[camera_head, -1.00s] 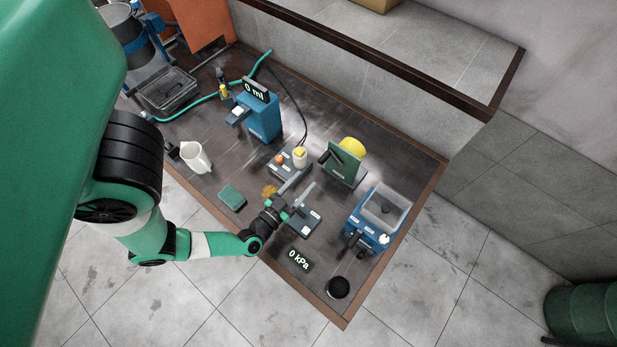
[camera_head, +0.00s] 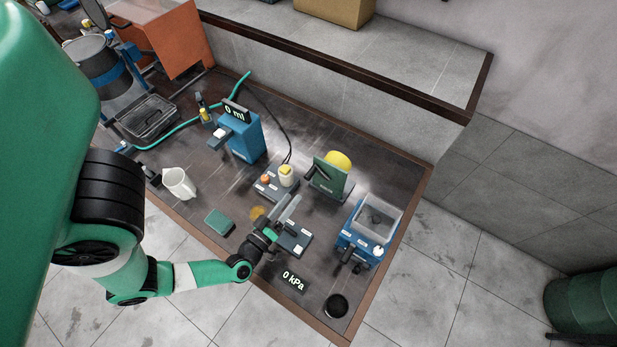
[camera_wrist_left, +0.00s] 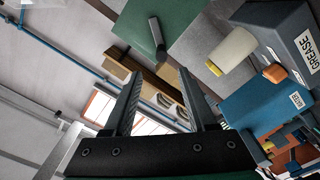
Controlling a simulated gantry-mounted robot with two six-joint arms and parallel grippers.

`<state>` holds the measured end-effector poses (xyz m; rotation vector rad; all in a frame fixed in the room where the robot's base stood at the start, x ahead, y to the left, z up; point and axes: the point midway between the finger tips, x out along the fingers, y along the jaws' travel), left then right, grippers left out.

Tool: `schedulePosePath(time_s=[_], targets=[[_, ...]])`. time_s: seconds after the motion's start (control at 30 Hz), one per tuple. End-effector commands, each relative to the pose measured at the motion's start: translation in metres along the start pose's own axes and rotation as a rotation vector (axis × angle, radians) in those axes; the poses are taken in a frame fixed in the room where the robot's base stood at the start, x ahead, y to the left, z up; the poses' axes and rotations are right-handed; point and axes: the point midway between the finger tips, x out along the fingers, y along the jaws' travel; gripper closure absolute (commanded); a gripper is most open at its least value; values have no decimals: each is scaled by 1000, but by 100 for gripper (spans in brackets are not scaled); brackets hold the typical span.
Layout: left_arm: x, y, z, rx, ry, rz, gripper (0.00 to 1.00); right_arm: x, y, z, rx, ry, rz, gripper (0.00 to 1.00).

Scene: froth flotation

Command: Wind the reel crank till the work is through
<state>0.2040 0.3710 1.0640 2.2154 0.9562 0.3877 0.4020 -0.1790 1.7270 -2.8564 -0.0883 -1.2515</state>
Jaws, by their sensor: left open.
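The reel stands on the bench as an upright green plate (camera_head: 331,179) with a yellow drum (camera_head: 338,159) behind it. Its dark crank handle (camera_head: 314,173) sticks out from the near side. In the left wrist view the green plate (camera_wrist_left: 176,22) is at the top, with the crank's dark peg (camera_wrist_left: 157,36) ahead of the fingers. My left gripper (camera_head: 291,206) is low over the bench, in front of the reel and apart from the crank. In the left wrist view its two fingers (camera_wrist_left: 163,84) are spread with nothing between them. My right gripper is not in view.
Near the gripper are a button box (camera_head: 271,185) with pale and orange knobs and a dark block (camera_head: 295,239). A blue machine with a clear tank (camera_head: 377,219) is right; a blue "0 ml" unit (camera_head: 246,142), white jug (camera_head: 180,183) and green sponge (camera_head: 219,222) are left.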

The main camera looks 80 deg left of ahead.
Motion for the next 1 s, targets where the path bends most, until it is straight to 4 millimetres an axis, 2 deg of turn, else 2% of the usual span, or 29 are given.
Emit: schedulePosePath(time_s=[0.17, 0.37, 0.47, 0.7, 0.83, 1.0], targets=[[2, -2, 0, 3, 4, -5, 43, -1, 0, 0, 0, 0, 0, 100], [18, -2, 0, 0, 10, -4, 43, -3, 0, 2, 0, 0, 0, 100], [30, -5, -2, 6, 9, -13, 43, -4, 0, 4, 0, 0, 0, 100], [89, -4, -1, 6, 7, -7, 43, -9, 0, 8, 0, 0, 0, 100], [107, -3, 0, 6, 3, -6, 43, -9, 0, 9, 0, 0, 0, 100], [116, -3, 0, 7, 1, -6, 43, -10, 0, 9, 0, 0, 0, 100]])
